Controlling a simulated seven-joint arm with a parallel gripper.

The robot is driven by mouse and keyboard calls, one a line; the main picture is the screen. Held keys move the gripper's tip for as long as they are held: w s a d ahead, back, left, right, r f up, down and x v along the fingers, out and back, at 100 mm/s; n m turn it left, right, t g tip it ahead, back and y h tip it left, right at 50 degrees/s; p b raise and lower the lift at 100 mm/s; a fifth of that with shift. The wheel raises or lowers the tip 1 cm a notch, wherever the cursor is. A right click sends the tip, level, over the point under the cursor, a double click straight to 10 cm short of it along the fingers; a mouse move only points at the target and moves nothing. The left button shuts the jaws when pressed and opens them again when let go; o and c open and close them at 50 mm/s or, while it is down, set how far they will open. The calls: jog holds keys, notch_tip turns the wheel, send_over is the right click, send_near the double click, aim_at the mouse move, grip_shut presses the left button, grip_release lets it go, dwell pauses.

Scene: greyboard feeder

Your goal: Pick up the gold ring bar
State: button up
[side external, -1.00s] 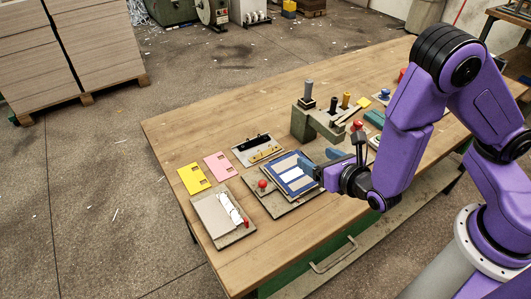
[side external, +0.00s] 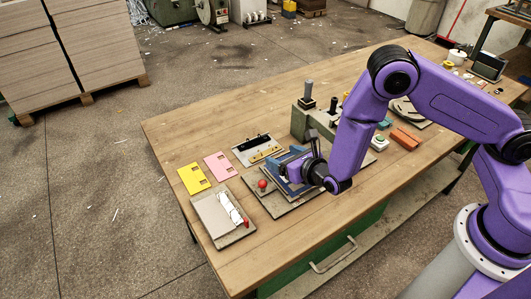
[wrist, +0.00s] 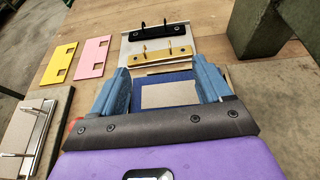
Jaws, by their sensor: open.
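The gold ring bar (side external: 266,154) lies on a light metal plate (side external: 240,152) in the side view, in front of a black ring bar (side external: 252,142). In the wrist view the gold ring bar (wrist: 156,54) lies crosswise, with two ring prongs standing up from it. It is just beyond my fingertips. My gripper (side external: 285,156) is low over the blue board, beside the plate. In the wrist view my gripper (wrist: 163,72) has its two blue fingers wide apart, with nothing held between them.
A blue board with a grey panel (wrist: 170,94) lies below my fingers. A red knob (side external: 262,184) stands beside it. Yellow (side external: 194,178) and pink (side external: 221,166) cards lie left of the plate. A green-grey press (side external: 303,119) stands behind on the right.

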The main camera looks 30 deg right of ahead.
aim_at(272, 151)
jog(key=shift+a+x, duration=0.15)
jog(key=shift+x, duration=1.25)
jog(key=shift+a+x, duration=0.1)
jog(key=shift+x, duration=1.25)
jog(key=shift+r, duration=0.15)
jog(key=c, duration=1.1)
jog(key=shift+c, duration=0.2)
